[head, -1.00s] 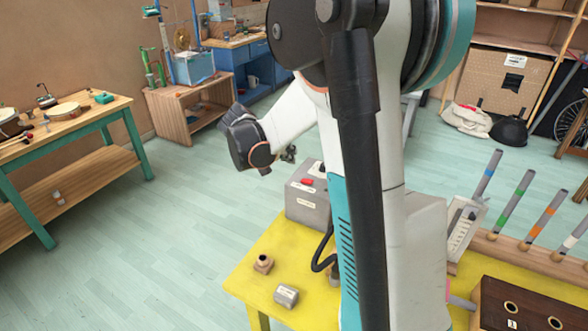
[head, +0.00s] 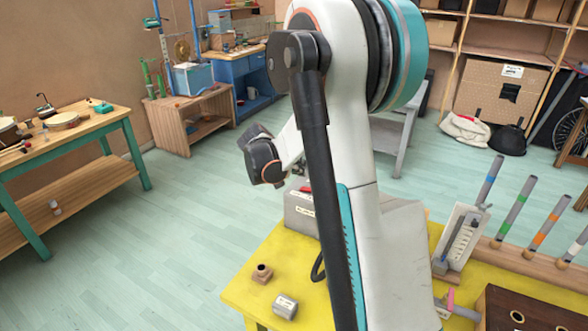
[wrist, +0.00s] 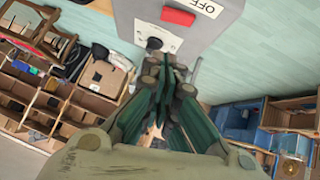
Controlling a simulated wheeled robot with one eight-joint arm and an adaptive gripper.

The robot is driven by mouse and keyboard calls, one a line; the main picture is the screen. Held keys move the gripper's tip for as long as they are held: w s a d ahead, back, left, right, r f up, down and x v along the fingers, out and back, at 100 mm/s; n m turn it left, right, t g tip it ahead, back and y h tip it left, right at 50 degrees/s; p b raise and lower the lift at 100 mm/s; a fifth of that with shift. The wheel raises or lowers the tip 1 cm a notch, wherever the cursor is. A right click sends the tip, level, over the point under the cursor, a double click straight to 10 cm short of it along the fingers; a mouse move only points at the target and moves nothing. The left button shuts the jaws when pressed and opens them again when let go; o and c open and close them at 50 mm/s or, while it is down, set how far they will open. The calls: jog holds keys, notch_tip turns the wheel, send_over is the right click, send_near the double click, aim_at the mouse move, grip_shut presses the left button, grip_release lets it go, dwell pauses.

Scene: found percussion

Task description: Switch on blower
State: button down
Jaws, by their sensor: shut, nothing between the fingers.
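The blower is a grey box (head: 299,222) on the yellow table, partly hidden behind my arm in the head view. In the wrist view the box (wrist: 150,12) shows at the top, with a red switch (wrist: 178,16) and a white label (wrist: 207,7) reading OFF, turned in the picture. A round dark fitting sits on a pale plate (wrist: 158,40) below the switch. My gripper (wrist: 170,70) is shut and empty, its tips below the red switch in the picture. I cannot tell whether they touch the box. In the head view the fingers are mostly hidden by my arm.
The yellow table (head: 243,290) also bears a small brown block (head: 262,274), a small grey box (head: 285,306), a pale upright panel (head: 460,236) and a rack of coloured-band tubes (head: 517,214). A wooden workbench (head: 75,150) stands at left. The floor between is clear.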

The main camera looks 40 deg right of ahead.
jog(key=b, duration=0.2)
send_over(306, 190)
jog(key=f, duration=0.4)
jog(key=shift+w+f, duration=0.1)
jog(key=shift+w, duration=0.25)
jog(key=shift+s+f, duration=0.25)
jog(key=shift+f, duration=0.6)
